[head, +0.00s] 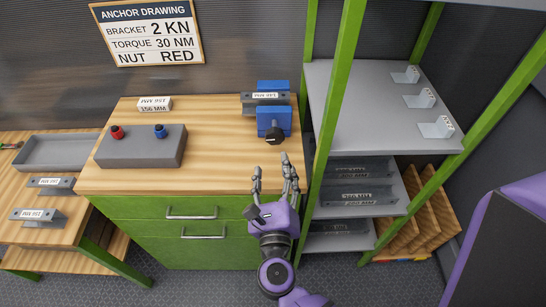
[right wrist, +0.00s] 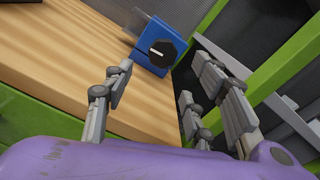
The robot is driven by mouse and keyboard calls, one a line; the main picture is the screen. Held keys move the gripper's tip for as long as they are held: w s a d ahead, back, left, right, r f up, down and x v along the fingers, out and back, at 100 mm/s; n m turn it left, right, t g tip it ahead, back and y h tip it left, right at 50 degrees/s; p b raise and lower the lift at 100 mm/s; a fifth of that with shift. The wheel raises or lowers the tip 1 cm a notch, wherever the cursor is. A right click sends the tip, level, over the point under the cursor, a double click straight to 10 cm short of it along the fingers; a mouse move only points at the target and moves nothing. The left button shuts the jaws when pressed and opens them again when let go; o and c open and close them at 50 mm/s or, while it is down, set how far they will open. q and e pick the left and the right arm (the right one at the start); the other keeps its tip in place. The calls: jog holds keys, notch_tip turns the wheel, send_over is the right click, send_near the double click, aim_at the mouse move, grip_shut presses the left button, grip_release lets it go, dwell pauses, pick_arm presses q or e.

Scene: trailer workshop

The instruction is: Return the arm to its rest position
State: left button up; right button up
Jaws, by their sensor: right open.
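My right gripper (head: 274,183) is purple with grey jointed fingers. In the head view it is over the front edge of the wooden bench top, in front of the blue vise. Its fingers are spread apart with nothing between them, and they also show in the right wrist view (right wrist: 160,105). My left gripper is not in view.
A green-framed shelf (head: 330,95) stands close to the right of my gripper, holding brackets. A grey block (head: 130,150) with a red and a blue knob sits on the bench's left. Green drawers (head: 190,235) lie below. The bench middle is clear.

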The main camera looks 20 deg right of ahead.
jog(key=shift+s+a, duration=0.15)
jog(key=shift+s, duration=0.25)
